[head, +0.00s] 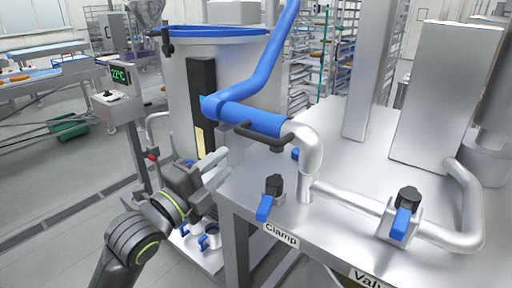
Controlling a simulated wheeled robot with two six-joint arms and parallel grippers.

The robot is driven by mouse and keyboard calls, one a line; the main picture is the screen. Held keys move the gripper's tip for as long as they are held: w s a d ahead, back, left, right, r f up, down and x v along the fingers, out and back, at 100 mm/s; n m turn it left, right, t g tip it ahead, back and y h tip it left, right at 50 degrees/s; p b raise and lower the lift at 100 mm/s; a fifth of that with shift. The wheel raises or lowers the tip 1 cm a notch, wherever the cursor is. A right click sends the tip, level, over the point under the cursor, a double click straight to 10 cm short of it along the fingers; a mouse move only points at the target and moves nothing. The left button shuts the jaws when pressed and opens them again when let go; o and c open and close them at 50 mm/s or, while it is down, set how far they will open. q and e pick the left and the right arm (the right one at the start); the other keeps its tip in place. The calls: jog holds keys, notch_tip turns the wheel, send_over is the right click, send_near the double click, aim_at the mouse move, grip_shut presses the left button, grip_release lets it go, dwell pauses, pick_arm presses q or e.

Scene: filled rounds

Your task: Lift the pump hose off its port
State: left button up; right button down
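The blue pump hose (262,82) comes down from the top and bends into a thick blue end piece (252,119). This end meets a silver elbow pipe (308,150) that stands on the steel table. A dark handle (266,137) sits at the hose end. A clamp (274,186) with a black knob and blue lever is at the elbow's foot, above the "Clamp" label (281,236). My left gripper (226,163) is left of and below the hose end, apart from it. Its pale fingers look parted, with nothing between them. My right gripper is not in view.
A valve (405,215) with a blue lever is on the pipe at the right. A large steel vessel (180,85) with a blue rim stands behind my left gripper. A temperature display (118,74) is at the left. The steel table (350,165) has bare space behind the pipe.

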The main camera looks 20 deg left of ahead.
aim_at(254, 138)
pick_arm(q)
jog(key=p+x, duration=0.2)
jog(key=x, duration=0.9)
jog(key=shift+r+p, duration=0.1)
jog(key=shift+p, duration=0.25)
jog(key=shift+w+d, duration=0.25)
jog(key=shift+w, duration=0.3)
jog(key=shift+c, duration=0.2)
grip_shut()
